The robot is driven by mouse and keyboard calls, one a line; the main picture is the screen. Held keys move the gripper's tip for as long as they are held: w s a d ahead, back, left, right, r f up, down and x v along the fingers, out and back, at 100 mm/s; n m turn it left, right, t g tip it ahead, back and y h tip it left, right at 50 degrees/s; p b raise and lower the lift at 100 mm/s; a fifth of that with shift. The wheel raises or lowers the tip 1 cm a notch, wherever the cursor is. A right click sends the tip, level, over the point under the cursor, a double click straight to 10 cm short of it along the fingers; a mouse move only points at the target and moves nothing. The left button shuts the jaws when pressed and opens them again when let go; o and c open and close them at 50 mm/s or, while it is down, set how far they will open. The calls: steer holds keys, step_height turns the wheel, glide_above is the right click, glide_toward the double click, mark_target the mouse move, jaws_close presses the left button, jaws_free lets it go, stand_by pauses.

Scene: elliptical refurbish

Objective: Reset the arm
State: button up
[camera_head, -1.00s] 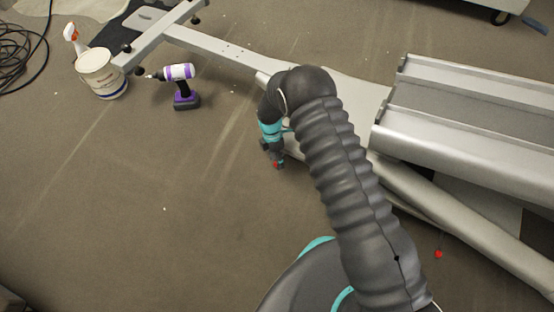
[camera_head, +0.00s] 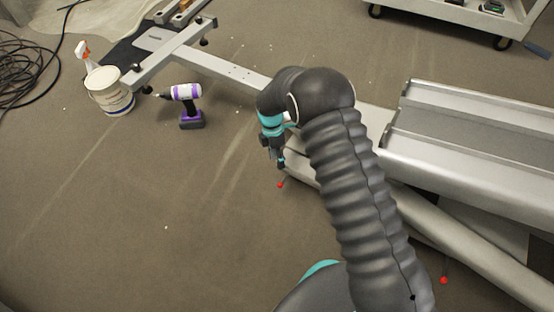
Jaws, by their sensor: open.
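My arm rises from the bottom right and bends at the dark elbow. It ends in my gripper (camera_head: 279,163), which hangs over the floor near the left side of the grey machine frame (camera_head: 245,75). The gripper is small and dark in this view and appears empty; its jaws are open. A small red knob (camera_head: 280,184) shows just below the gripper's tips, with a gap between them.
A purple and white drill (camera_head: 190,118) stands on the floor at left, near a white bucket (camera_head: 112,92) with a spray bottle (camera_head: 84,55). Black cable (camera_head: 25,75) lies far left. Silver rails (camera_head: 470,150) fill the right. Another red knob (camera_head: 444,280) is lower right. Floor at lower left is clear.

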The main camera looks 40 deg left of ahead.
stand_by(0.4)
steer(key=s+d+r+m, duration=0.25)
steer(key=d+m, duration=0.35)
steer(key=m, duration=0.3)
steer(key=w+d+r+m+y+p, duration=0.1)
steer(key=d+r+m, duration=0.5)
steer(key=d+r, duration=0.5)
steer(key=d+r+m+y, duration=0.1)
steer(key=d+r+m, duration=0.65)
steer(key=r, duration=0.65)
steer(key=s+d+r+m+t+p, duration=0.1)
steer(key=s+d+r+m+t, duration=0.2)
steer(key=d+r, duration=0.6)
steer(key=s+d+r+m+t+p, duration=0.1)
steer(key=s+d+r+m+t, duration=0.3)
steer(key=d, duration=1.1)
steer(key=s+r+m, duration=0.1)
steer(key=s+r, duration=0.2)
steer(key=r, duration=0.3)
steer(key=shift+y, duration=0.3)
